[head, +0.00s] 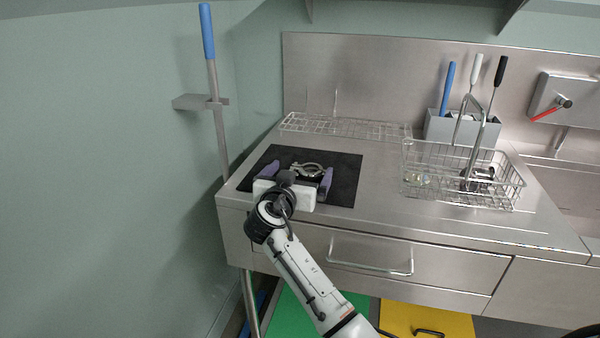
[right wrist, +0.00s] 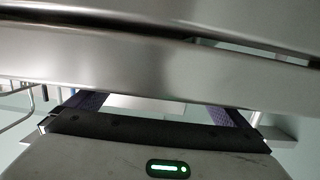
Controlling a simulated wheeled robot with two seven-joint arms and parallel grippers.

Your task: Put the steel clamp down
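The steel clamp (head: 307,170), a shiny ring-like piece, shows over the black mat (head: 345,185) on the steel counter. My right gripper (head: 299,175) is at the mat, with its two purple fingers wide apart on either side of the clamp. The clamp is nearer the right-hand finger; whether it touches that finger or rests on the mat I cannot tell. The right wrist view shows the same spread fingers of my right gripper (right wrist: 160,106), with large blurred steel surfaces across the picture just beyond them. My left gripper is not in view.
A wire basket (head: 462,190) stands on the counter to the right, before a grey holder (head: 462,128) with long-handled tools. A flat wire rack (head: 345,127) lies behind the mat. A drawer (head: 400,260) is below. Bare counter lies between mat and basket.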

